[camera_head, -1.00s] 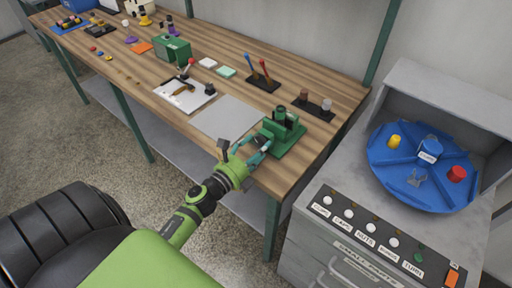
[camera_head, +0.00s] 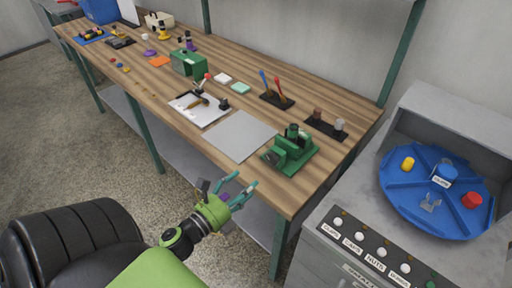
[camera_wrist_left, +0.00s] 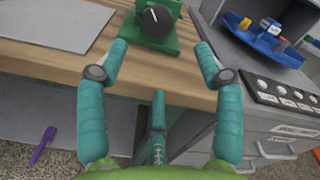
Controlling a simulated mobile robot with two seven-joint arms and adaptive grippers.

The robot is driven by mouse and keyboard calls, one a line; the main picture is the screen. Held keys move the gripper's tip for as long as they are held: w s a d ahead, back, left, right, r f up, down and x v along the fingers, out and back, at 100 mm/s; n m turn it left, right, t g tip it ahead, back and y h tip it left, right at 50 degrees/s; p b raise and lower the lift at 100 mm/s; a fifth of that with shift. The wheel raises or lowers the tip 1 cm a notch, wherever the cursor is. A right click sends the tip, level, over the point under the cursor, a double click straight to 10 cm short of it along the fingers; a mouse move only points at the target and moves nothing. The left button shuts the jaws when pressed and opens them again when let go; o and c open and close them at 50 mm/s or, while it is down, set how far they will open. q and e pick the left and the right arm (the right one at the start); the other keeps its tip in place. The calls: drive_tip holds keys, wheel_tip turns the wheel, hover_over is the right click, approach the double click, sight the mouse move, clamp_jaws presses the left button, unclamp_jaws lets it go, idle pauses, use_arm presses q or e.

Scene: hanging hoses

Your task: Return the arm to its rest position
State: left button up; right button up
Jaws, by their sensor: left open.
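My left gripper (camera_head: 238,191) is open and empty in the head view, low in front of the workbench's front edge. Its teal fingers also show spread apart in the left wrist view (camera_wrist_left: 160,55), with nothing between them. The green fixture (camera_head: 291,150) stands on the bench beyond the fingertips, apart from them. In the left wrist view the fixture (camera_wrist_left: 152,35) with its dark round knob is ahead of the fingers. My right gripper is in neither view.
The wooden workbench (camera_head: 325,155) carries a grey mat (camera_head: 240,135), a white board (camera_head: 199,107), a green box (camera_head: 189,63) and a tool stand (camera_head: 277,99). A grey cabinet with a blue sectioned turntable (camera_head: 400,188) stands at right. Something purple (camera_wrist_left: 43,143) lies below the bench.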

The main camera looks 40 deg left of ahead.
use_arm(q)
drive_tip(key=shift+s, duration=0.95)
drive_tip(key=s+d+f+n+g+y, duration=0.1)
drive_tip(key=s+f+n+g, duration=0.3)
drive_tip(key=f, duration=0.6)
drive_tip(key=d+f+n+g, duration=0.1)
drive_tip(key=d+f+n, duration=0.1)
drive_tip(key=f+n, duration=0.65)
drive_tip(key=s+d+f+n+g+y, duration=0.1)
drive_tip(key=s+f+n+g, duration=0.2)
drive_tip(key=f, duration=0.8)
drive_tip(key=s+d+f+n+g, duration=0.2)
drive_tip(key=s+f+n+g, duration=0.2)
drive_tip(key=s+f, duration=0.3)
drive_tip(key=s+d+f+n+g, duration=0.2)
drive_tip(key=s+f+n+g, duration=0.3)
drive_tip(key=s, duration=0.9)
wheel_tip(320, 180, down, 3)
drive_tip(key=shift+s+d+r+n, duration=0.1)
drive_tip(key=shift+s+d+n, duration=0.25)
drive_tip(key=shift+n, duration=0.2)
